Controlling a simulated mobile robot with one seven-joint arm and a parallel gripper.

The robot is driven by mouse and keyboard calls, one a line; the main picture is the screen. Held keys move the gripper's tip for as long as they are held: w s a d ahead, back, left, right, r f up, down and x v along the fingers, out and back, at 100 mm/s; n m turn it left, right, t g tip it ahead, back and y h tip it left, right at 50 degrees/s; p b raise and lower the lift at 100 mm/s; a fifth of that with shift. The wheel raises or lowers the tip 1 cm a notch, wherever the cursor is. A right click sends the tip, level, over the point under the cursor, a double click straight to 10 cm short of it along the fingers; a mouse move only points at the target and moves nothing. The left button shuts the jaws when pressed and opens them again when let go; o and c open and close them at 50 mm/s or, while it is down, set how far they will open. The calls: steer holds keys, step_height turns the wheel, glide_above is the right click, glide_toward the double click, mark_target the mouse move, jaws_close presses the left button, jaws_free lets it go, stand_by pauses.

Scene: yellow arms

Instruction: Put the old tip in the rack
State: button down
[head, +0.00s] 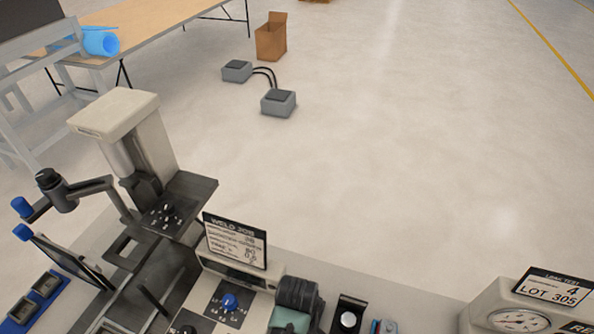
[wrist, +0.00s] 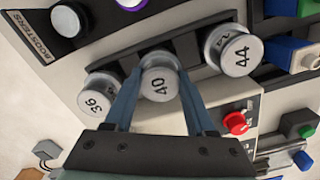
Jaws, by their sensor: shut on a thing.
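In the wrist view my gripper (wrist: 160,82) has its two blue fingers on either side of a silver round tip marked 40 (wrist: 159,86) and is shut on it. The tip stands in line with a dark rack (wrist: 190,48), in the middle position. A tip marked 36 (wrist: 97,95) is to its left and a tip marked 44 (wrist: 233,52) to its right. I cannot tell whether the held tip is fully seated, as its lower part is hidden. No label shows which tip is the old one.
In the wrist view, a red knob (wrist: 235,122) is right of the fingers and blue and green blocks (wrist: 288,52) are farther right. The head view shows a press-like machine (head: 140,140), a WELD sign (head: 235,240) and a gauge (head: 520,320).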

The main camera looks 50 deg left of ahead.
steer(key=shift+f, duration=0.15)
steer(key=shift+c, duration=1.1)
jaws_free()
step_height(320, 180, up, 12)
steer(key=shift+r, duration=0.2)
